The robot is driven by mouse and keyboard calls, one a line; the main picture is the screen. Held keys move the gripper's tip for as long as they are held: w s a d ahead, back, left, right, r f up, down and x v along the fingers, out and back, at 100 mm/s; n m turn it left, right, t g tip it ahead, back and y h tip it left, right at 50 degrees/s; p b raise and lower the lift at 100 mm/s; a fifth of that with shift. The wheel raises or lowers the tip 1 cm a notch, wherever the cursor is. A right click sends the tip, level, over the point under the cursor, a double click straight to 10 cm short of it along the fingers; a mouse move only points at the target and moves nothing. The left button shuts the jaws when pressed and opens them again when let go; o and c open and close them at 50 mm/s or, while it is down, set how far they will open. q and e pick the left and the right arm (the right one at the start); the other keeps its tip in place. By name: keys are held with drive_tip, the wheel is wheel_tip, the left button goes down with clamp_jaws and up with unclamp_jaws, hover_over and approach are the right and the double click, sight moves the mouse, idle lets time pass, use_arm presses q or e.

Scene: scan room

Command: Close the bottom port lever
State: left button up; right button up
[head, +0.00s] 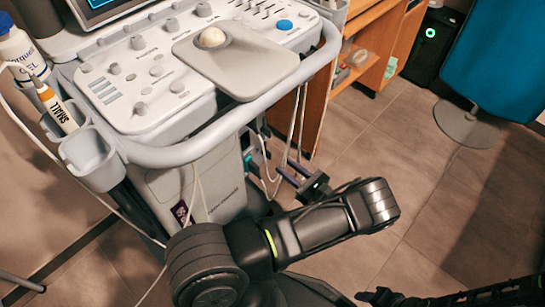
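The ultrasound machine (205,170) stands at the left, with its ports low on its right side, below the console. A small teal part (248,160) shows there, partly covered by hanging white cables. The bottom port lever is too small and too hidden to make out. My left gripper (284,167) is beside this side of the machine, its two fingers apart and pointing toward the ports. I see nothing between the fingers; whether they touch a lever cannot be told.
The console's rounded rail (240,120) overhangs the port area. White cables (296,125) hang close to my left gripper. A wooden cabinet (318,75) stands behind; a blue chair (500,60) is at right. Open floor (430,190) lies between.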

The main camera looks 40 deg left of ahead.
sight(271, 156)
use_arm(q)
drive_tip(key=a, duration=0.7)
drive_tip(key=shift+w, duration=0.25)
drive_tip(key=shift+c, duration=0.3)
clamp_jaws()
